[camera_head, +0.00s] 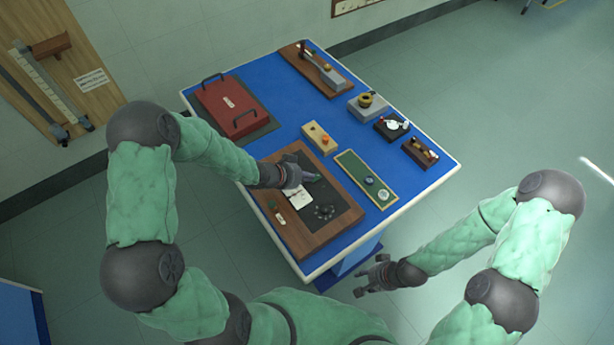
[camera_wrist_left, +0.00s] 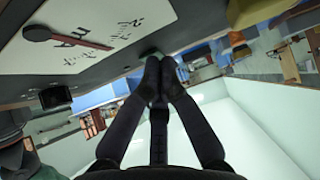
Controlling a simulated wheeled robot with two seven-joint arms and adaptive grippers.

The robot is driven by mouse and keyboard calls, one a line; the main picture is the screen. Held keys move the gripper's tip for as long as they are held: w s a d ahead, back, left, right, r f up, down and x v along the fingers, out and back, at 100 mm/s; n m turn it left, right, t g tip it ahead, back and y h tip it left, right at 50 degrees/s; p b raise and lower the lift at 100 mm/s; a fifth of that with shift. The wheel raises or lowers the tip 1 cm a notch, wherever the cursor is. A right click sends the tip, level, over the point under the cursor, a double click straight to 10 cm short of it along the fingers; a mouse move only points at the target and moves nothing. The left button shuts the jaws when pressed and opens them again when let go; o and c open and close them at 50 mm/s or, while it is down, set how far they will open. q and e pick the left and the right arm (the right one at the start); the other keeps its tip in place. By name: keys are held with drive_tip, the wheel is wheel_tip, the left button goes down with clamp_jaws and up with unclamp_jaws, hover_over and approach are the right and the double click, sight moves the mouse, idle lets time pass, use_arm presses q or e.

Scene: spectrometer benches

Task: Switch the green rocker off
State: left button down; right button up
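The green rocker (camera_head: 313,177) sits on the dark panel (camera_head: 338,200) of a wood-framed instrument, just beyond my left gripper. My left gripper (camera_head: 303,178) is low over this panel; in the left wrist view its fingertips (camera_wrist_left: 161,70) are together with nothing between them. A small greenish part (camera_wrist_left: 150,53) shows right at the fingertips there, mostly hidden; I cannot tell whether they touch it. The white mA meter face (camera_wrist_left: 85,35) with a dark red needle is beside the fingers. My right gripper (camera_head: 366,277) is empty beyond the table's near edge, its fingers apart.
The blue table (camera_head: 285,112) also bears a red case (camera_head: 232,107), a wooden block with knobs (camera_head: 319,138), a green board (camera_head: 366,180) and several small instruments at the right. Floor is clear at right.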

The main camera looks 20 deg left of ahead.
use_arm(q)
drive_tip(key=shift+r+p, duration=0.8)
use_arm(e)
drive_tip(key=shift+r, duration=0.85)
